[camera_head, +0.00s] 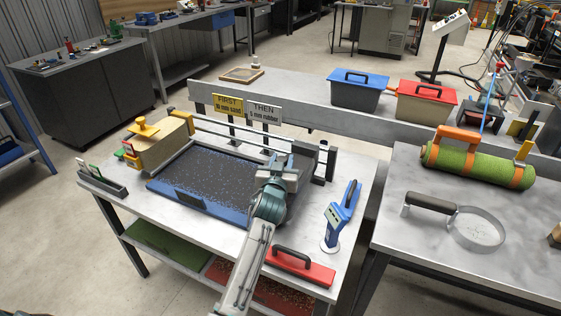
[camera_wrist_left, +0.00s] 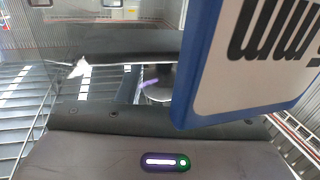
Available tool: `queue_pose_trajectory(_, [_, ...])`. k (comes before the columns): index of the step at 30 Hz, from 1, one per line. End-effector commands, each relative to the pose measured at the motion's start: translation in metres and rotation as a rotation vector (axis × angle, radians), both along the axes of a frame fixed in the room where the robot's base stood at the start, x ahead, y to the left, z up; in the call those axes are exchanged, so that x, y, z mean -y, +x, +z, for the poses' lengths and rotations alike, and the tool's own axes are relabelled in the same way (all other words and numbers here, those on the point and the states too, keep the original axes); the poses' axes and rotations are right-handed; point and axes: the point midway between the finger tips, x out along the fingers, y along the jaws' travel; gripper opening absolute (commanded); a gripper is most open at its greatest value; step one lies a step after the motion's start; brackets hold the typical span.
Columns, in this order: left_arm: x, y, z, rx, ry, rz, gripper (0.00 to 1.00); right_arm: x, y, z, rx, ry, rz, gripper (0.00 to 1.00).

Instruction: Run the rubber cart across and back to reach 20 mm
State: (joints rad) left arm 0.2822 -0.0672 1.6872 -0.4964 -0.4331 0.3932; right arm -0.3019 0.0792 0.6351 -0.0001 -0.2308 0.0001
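The tray (camera_head: 205,207) with a blue rim lies on the near table and is covered with dark, speckled granules. A dark grey cart (camera_head: 326,158) stands at the tray's right end by the rail; I take it for the rubber cart. My left gripper (camera_head: 289,170) is at this cart, and my wrist hides part of it. I cannot tell whether the fingers are closed on it. A tan cart with a yellow knob (camera_head: 160,140) stands at the left end. The left wrist view shows a blue-edged white panel with black lettering (camera_wrist_left: 255,60) close up. My right gripper is not in view.
A yellow "FIRST" sign (camera_head: 228,105) and a grey "THEN 5 mm rubber" sign (camera_head: 264,112) stand behind the tray. A blue upright gauge (camera_head: 342,214) and a red block with a black handle (camera_head: 298,267) stand to the right. A turf roll (camera_head: 475,165) lies on the right table.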

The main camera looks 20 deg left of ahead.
Motion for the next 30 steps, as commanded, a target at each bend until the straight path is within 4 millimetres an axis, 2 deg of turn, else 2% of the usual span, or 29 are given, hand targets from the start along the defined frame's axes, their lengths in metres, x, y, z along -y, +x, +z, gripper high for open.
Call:
queue_pose_trajectory(1, [0.001,0.0,-0.002,-0.003,-0.003,-0.001,0.43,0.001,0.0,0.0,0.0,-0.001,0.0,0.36])
queue_pose_trajectory(2, [0.001,0.0,-0.002,-0.003,-0.002,-0.001,0.49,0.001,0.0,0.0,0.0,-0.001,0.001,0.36])
queue_pose_trajectory(3, [0.001,0.0,-0.001,-0.002,-0.001,0.0,0.51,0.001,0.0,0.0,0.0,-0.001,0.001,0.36])
queue_pose_trajectory(11, [0.0,-0.001,-0.001,-0.001,0.001,0.0,0.51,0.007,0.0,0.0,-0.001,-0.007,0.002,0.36])
queue_pose_trajectory(14, [0.002,-0.008,-0.002,-0.002,0.0,0.0,0.51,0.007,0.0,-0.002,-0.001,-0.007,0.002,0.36])
queue_pose_trajectory(17, [0.005,-0.023,-0.003,-0.001,-0.002,0.0,0.51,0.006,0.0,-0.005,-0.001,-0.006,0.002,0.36])
queue_pose_trajectory(24, [0.015,-0.071,-0.003,-0.001,-0.002,-0.001,0.51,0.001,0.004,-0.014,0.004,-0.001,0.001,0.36])
queue_pose_trajectory(30, [0.021,-0.099,-0.002,-0.002,-0.001,-0.001,0.51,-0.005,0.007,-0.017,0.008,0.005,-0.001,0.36])
